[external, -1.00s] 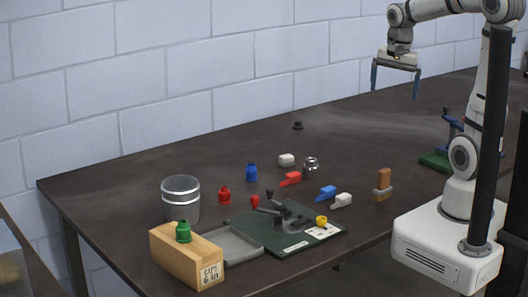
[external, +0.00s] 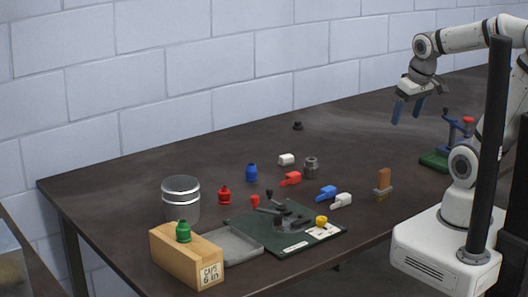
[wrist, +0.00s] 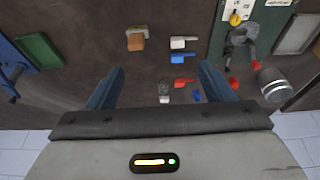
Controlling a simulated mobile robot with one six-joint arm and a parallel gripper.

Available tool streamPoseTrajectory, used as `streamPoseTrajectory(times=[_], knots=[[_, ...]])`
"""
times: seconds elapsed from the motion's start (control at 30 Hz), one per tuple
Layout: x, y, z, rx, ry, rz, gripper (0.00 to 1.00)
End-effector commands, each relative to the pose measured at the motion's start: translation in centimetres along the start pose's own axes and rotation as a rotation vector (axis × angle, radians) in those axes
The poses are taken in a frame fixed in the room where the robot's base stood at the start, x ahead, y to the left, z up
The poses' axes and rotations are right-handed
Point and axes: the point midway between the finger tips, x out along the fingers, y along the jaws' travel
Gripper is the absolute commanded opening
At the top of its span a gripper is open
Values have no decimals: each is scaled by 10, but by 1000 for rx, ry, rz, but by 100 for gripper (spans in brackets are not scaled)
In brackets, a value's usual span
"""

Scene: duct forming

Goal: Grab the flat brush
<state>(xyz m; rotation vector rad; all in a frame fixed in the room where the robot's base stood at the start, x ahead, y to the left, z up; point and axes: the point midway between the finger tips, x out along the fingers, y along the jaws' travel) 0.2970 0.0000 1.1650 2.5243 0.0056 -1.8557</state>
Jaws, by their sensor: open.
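What looks like the flat brush (external: 384,180), with an orange-brown upper part and a paler grey-tan band low down, stands upright near the table's front edge, left of my base. In the wrist view the brush (wrist: 136,42) shows above the left finger, apart from it. My gripper (external: 408,110) is open and empty, high above the table and above the brush in the external view. In the wrist view my gripper (wrist: 162,70) has its two blue fingers wide apart with nothing between them touching.
White (external: 342,200), blue (external: 327,192) and red (external: 291,178) small tools lie left of the brush. A dark green board (external: 250,222) with a clamp lies farther left. A green-based blue stand (external: 437,160) is at right. The table behind the brush is clear.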

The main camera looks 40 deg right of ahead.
Motion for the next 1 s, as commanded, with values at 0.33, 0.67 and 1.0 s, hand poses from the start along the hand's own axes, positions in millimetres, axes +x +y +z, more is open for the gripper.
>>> streamPoseTrajectory(times=[0.33,0.67,1.0], knots=[[1,0,-1,1,-3,0,65],[54,16,-37,-3,-147,14,65],[158,49,-74,-15,-355,9,65]])
